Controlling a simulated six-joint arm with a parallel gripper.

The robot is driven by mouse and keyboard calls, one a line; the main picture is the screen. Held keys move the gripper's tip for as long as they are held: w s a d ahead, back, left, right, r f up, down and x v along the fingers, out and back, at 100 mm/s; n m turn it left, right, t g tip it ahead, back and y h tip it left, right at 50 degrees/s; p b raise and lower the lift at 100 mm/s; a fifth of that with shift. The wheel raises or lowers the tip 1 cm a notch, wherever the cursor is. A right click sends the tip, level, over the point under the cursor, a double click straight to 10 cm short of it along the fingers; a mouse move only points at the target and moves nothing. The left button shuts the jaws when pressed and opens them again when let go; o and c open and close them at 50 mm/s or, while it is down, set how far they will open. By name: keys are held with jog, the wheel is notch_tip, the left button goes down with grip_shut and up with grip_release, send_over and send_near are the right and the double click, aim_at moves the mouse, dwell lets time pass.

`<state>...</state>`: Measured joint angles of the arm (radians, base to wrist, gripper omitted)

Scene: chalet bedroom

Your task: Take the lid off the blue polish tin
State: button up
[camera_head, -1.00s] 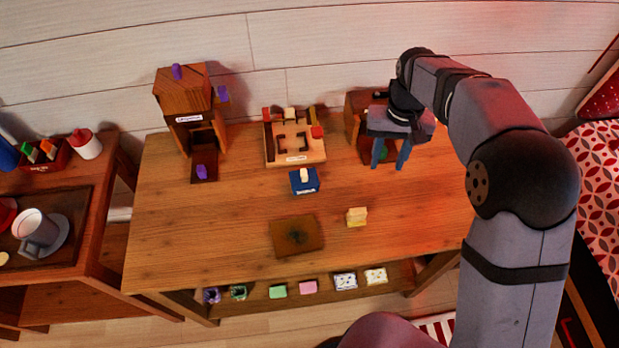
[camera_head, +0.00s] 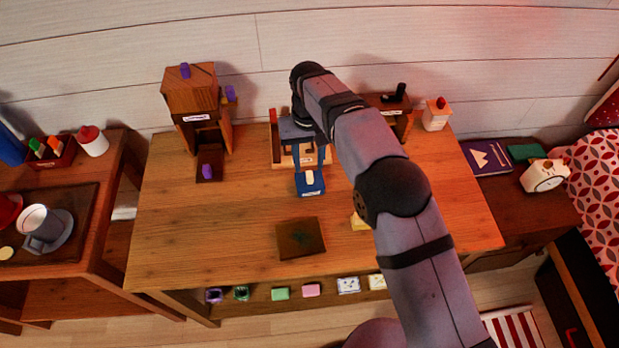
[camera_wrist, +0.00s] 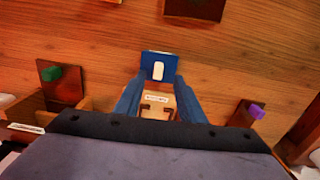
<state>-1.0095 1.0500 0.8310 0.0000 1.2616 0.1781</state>
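The blue polish tin (camera_head: 311,187) stands on the wooden table in front of a wooden holder. It is a small blue box with a pale knob (camera_head: 310,177) on top. In the wrist view the tin (camera_wrist: 148,57) lies just beyond the fingertips, with its pale knob (camera_wrist: 158,71) roughly centred between them. My gripper (camera_head: 309,167) is open, with its two blue fingers apart, over the holder side of the tin. The gripper (camera_wrist: 160,82) holds nothing that I can see. I cannot tell its exact height above the tin.
The wooden holder (camera_head: 281,157) sits directly behind the tin, partly hidden by my gripper. A small wooden cabinet (camera_head: 190,95) with purple knobs stands left; another (camera_head: 395,120) stands right. A dark square mat (camera_head: 287,240) and a yellow block (camera_head: 359,223) lie in front. The table's left front is clear.

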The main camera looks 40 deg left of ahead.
aim_at(310, 176)
jog(key=shift+d+f+p, duration=0.15)
jog(key=shift+f+p, duration=1)
jog(key=shift+f, duration=1.65)
grip_shut()
